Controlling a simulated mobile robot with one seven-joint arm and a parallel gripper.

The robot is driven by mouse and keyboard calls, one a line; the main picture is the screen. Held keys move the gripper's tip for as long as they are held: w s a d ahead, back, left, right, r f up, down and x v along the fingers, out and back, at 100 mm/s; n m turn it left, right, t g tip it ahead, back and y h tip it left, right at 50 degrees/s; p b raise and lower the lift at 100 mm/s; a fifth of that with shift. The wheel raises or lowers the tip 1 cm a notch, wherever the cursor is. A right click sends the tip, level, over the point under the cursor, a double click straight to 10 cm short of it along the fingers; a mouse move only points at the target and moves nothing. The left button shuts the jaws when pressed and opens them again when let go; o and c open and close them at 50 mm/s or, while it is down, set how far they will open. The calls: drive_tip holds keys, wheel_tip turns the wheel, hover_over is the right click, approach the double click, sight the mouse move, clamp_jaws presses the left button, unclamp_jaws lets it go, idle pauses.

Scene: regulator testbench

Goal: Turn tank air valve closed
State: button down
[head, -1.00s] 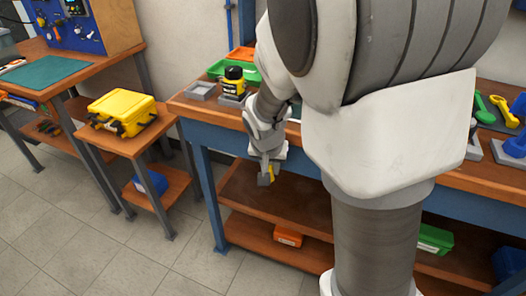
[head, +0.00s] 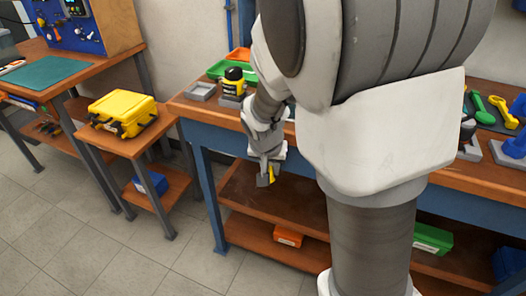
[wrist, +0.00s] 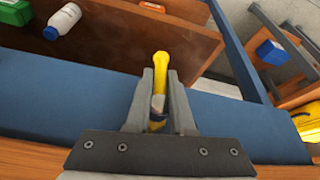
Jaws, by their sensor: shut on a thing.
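My gripper (head: 265,179) hangs in front of the long workbench, below its top edge. In the wrist view, its two grey fingers (wrist: 160,85) are shut on a slim yellow handle-like piece (wrist: 161,64). The piece sticks out past the fingertips, over the bench's blue rail and the shelf below. A bit of this yellow piece (head: 272,173) also shows beside the fingers in the head view. Its lower end is hidden between the fingers, so I cannot tell whether it is the tank air valve's lever or fixed to anything. No tank is clearly visible.
The blue bench rail (wrist: 75,100) lies close under the fingers. A yellow case (head: 123,110) sits on a small side table at left. An orange box (head: 288,236) lies on the bottom shelf.

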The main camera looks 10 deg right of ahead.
drive_tip(key=shift+r+p, duration=0.15)
drive_tip(key=shift+p, duration=0.15)
drive_tip(key=h+p, duration=0.1)
drive_tip(key=g+h+p, duration=0.1)
drive_tip(key=p, duration=0.1)
drive_tip(key=n+g+h+p, duration=0.1)
drive_tip(key=shift+s+d+r, duration=0.2)
drive_tip(key=shift+s+d, duration=0.1)
drive_tip(key=shift+d, duration=0.05)
drive_tip(key=shift+s+d+r+n+g+h+p, duration=0.3)
drive_tip(key=shift+n+g+h+p, duration=0.45)
drive_tip(key=shift+h, duration=1.15)
drive_tip(key=shift+s+d+r+n+g+h+p, duration=0.1)
drive_tip(key=shift+d+r+n+g+h+p, duration=0.2)
drive_tip(key=shift+g+h+p, duration=1.25)
drive_tip(key=shift+s+d+r+n+g+h+p, duration=0.2)
drive_tip(key=shift+r+n+g+h, duration=0.45)
drive_tip(key=shift+h, duration=1.6)
drive_tip(key=shift+f, duration=0.2)
drive_tip(key=c, duration=0.8)
unclamp_jaws()
drive_tip(key=shift+w, duration=0.1)
